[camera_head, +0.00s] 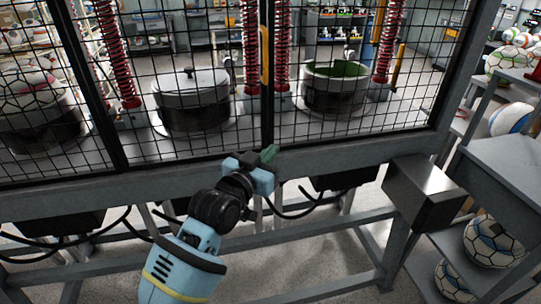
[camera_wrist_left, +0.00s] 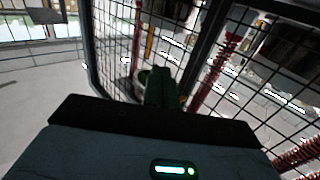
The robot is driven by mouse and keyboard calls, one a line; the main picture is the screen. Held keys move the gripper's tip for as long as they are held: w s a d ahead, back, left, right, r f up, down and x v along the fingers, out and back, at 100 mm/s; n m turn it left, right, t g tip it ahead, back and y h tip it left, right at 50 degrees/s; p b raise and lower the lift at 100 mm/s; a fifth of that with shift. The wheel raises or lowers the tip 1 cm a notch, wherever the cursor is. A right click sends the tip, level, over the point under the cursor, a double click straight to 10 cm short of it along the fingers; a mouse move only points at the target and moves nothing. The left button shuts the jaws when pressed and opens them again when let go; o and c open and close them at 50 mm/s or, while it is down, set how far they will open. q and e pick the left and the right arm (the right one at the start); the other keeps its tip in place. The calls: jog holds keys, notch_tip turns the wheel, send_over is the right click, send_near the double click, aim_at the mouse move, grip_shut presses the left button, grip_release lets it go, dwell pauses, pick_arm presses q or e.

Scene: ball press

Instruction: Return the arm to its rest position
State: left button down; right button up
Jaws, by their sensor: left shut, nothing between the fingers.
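My left arm, light blue with black joints, rises from the bottom of the head view. Its left gripper (camera_head: 268,154) is in front of the lower frame bar of the mesh cage, near the middle post. Its green-tipped fingers are shut with nothing between them. In the left wrist view the gripper (camera_wrist_left: 158,88) points toward the mesh; whether it touches the cage I cannot tell. My right gripper is in neither view.
A black mesh cage (camera_head: 230,140) encloses round press moulds (camera_head: 192,100) and red springs (camera_head: 118,55). A yellow door handle (camera_head: 265,55) is on the middle post. A grey box (camera_head: 425,190) juts out at right. Shelves (camera_head: 505,160) with balls (camera_head: 492,242) stand farther right.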

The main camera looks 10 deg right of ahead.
pick_arm(q)
jog(key=shift+s, duration=0.35)
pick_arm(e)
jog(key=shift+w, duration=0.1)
pick_arm(q)
jog(key=shift+f, duration=0.15)
jog(key=s+a+f+n+y, duration=0.2)
jog(key=s+a+f, duration=0.3)
jog(key=f, duration=0.3)
jog(key=s+a+f+n+g+y, duration=0.1)
jog(key=s+a+f+y, duration=0.1)
jog(key=s+a+f, duration=0.5)
jog(key=s+a+f+n+y, duration=0.2)
jog(key=f, duration=0.8)
jog(key=s+a+f+g+y, duration=0.1)
jog(key=s+a+f, duration=0.2)
jog(key=s, duration=0.6)
jog(key=s+a+f+g+y+p, duration=0.1)
jog(key=s+a+f, duration=0.3)
jog(key=s+a, duration=0.2)
jog(key=s+a+f+g+y, duration=0.1)
jog(key=s+a+f, duration=0.3)
jog(key=s, duration=0.7)
jog(key=shift+s+a+f+n+g, duration=0.2)
jog(key=shift+s+a+n+g, duration=0.1)
jog(key=shift+a+g, duration=0.3)
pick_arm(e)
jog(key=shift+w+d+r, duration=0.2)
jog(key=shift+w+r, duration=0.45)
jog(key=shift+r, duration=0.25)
